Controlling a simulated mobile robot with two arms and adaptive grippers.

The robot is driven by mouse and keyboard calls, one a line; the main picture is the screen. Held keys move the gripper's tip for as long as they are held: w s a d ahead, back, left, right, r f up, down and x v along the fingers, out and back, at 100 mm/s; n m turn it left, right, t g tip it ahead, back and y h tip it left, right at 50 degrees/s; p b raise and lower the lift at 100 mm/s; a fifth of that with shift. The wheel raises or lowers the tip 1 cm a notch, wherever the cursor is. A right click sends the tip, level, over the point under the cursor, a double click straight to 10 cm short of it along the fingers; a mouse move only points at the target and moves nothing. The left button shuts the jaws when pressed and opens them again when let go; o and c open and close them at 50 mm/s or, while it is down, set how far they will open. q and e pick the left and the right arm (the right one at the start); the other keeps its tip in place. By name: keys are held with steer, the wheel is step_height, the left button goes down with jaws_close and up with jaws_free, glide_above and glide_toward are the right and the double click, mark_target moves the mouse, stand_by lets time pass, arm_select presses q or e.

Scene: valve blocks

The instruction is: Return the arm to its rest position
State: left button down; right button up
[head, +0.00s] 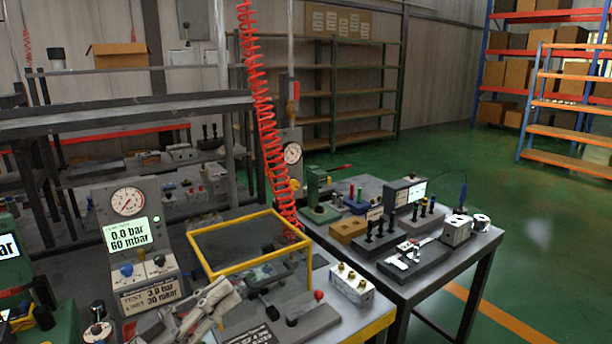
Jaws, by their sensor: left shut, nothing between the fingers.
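My left gripper (215,297) is at the bottom left of the head view, low in front of the test unit. Its fingers are shut and it is empty. The test unit (117,203) has a round gauge and a screen reading 0.0 bar and 60 mbar. A silver valve block (351,290) with brass fittings stands on the near bench, to the right of the gripper and apart from it. My right gripper is out of view.
A yellow-edged frame (235,222) stands over a fixture (268,274) beside the gripper. A red-knobbed device (312,318) sits at the bench front. A red coiled hose (262,120) hangs behind. The right-hand table (440,285) holds several blocks and tools. The green floor (530,250) is clear.

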arm_select(q)
step_height(320, 180, down, 17)
steer(key=s+n+t+y, duration=0.1)
steer(key=s+n+y, duration=0.1)
steer(key=n+y, duration=0.75)
steer(key=s+a+f+g+y, duration=0.25)
steer(key=s+f, duration=0.25)
steer(key=s, duration=0.3)
steer(key=s+a+f+m+g+y, duration=0.1)
steer(key=s+a+f+g+y, duration=0.15)
steer(key=s+f+g, duration=0.35)
steer(key=s+a+f+g+y, duration=0.1)
steer(key=s+f+g+y, duration=0.2)
steer(key=s, duration=0.6)
step_height(320, 180, down, 26)
steer(key=s, duration=0.2)
steer(key=s+a+f+g, duration=0.1)
steer(key=s+a+f, duration=0.2)
steer(key=s+f, duration=1.3)
steer(key=shift+s+a+f+y, duration=0.2)
steer(key=shift+s+f+y, duration=0.15)
steer(key=shift+y, duration=0.1)
